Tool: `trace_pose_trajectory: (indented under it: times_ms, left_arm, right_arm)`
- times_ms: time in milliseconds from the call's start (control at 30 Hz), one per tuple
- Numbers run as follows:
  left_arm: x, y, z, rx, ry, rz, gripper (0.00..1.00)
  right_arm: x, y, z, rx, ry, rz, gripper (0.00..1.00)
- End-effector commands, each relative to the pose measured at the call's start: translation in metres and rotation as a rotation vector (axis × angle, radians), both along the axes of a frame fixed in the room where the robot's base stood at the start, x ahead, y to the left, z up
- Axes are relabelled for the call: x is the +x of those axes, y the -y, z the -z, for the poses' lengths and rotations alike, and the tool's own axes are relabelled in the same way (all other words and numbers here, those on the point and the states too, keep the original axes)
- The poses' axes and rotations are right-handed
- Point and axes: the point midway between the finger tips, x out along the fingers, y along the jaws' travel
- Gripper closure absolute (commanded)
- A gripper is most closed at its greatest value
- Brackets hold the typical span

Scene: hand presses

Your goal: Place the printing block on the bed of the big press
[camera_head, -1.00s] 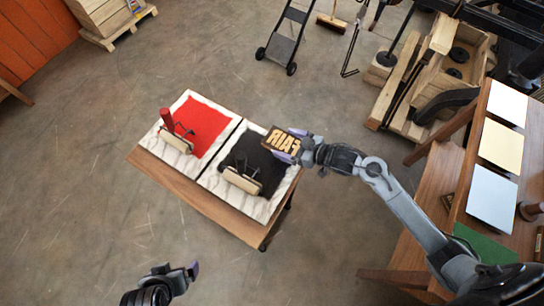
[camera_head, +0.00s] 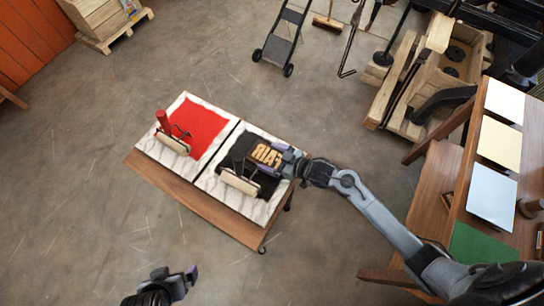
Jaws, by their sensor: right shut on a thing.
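The printing block (camera_head: 265,156) has a dark face with pale raised letters reading FAIR in mirror image. My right gripper (camera_head: 281,160) is shut on its right side. The block appears over the black ink patch (camera_head: 240,150) on the right-hand slab of the small table; I cannot tell whether it touches the ink. My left gripper (camera_head: 188,275) is low in the view, away from everything; its jaws are too small to read. A black press part with dark arms (camera_head: 500,30) shows at the upper right, partly cut off.
A red ink patch (camera_head: 199,126) and two rollers, one at the left (camera_head: 172,143) and one at the right (camera_head: 240,182), are on the slabs. A wooden bench (camera_head: 425,190) with paper sheets (camera_head: 491,194) stands right. A hand truck (camera_head: 281,48) stands behind. Open floor lies left.

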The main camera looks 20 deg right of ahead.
Motion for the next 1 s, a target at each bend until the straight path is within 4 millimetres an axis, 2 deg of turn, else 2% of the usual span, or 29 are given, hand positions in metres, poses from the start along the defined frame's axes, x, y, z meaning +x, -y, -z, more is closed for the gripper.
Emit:
trace_pose_trajectory:
  times_ms: [267,300,333,667,867,1000]
  left_arm:
    - [0.0,0.001,0.002,-0.003,0.0,-0.002,0.0]
    - [0.0,0.001,0.001,-0.004,-0.001,-0.003,0.0]
    - [0.0,0.001,0.001,-0.005,-0.001,-0.004,0.0]
    - [0.0,0.003,-0.001,-0.014,-0.001,-0.009,0.0]
    - [0.0,0.003,-0.004,-0.012,-0.001,-0.008,0.0]
    - [0.0,0.002,-0.006,-0.009,0.0,-0.005,0.0]
  right_arm:
    - [0.001,0.0,0.002,0.001,0.002,0.0,0.54]
    - [0.0,0.0,0.003,0.0,0.0,0.0,0.06]
    - [0.0,0.0,0.002,0.0,0.0,0.0,0.02]
    - [0.0,0.0,-0.001,0.0,0.0,0.0,0.0]
    - [-0.016,0.011,-0.008,-0.001,-0.002,0.0,0.0]
    - [-0.036,0.025,-0.018,-0.002,-0.002,0.0,0.0]
